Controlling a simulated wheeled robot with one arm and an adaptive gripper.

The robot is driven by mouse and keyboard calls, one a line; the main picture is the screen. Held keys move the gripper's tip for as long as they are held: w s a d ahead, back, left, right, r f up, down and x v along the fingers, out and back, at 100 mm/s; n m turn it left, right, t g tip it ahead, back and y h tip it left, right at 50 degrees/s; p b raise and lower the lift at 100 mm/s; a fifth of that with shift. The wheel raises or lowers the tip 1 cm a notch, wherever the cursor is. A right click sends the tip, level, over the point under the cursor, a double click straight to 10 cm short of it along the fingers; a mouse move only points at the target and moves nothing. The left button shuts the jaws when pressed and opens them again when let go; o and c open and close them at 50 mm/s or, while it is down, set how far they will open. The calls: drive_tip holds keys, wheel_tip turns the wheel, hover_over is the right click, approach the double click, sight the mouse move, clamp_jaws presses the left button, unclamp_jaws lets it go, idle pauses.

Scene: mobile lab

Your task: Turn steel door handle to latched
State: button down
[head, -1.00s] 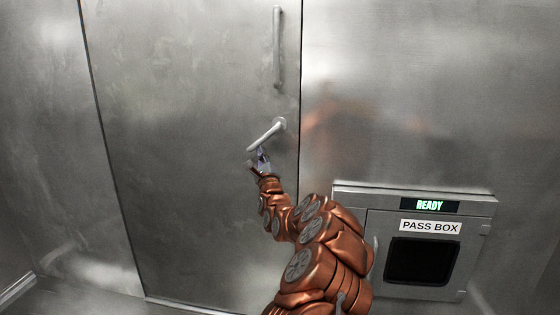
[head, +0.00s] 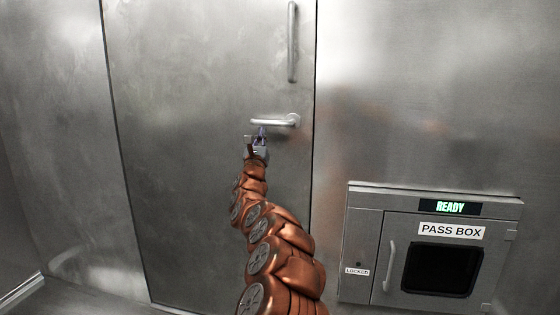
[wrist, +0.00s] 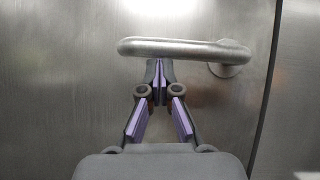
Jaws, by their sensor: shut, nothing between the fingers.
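The steel door handle (head: 274,122) is a lever on the steel door (head: 205,200), near its right edge. The lever now lies about level, pointing left from its round pivot (head: 294,120). In the wrist view the lever (wrist: 165,47) also looks nearly horizontal, with its pivot at the right. My gripper (head: 261,133) is just under the lever's free part. In the wrist view my gripper (wrist: 159,68) is shut and empty, with its fingertips right at the lever's underside. They appear to touch it.
A vertical pull bar (head: 292,42) is fixed on the door above the lever. A pass box (head: 372,230) with a "READY" display and a "LOCKED" label sticks out from the wall at the lower right. The door face left of the lever is clear.

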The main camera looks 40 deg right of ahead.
drive_tip(key=shift+w+a+r, duration=0.1)
drive_tip(key=shift+r, duration=0.1)
idle(0.5)
drive_tip(key=shift+f, duration=0.1)
drive_tip(key=w+d+f+b+v, duration=0.1)
drive_tip(key=f+b+v, duration=0.1)
drive_tip(key=v, duration=1)
drive_tip(key=shift+a+f+b, duration=0.25)
drive_tip(key=shift+f+b, duration=0.2)
drive_tip(key=shift+f, duration=0.05)
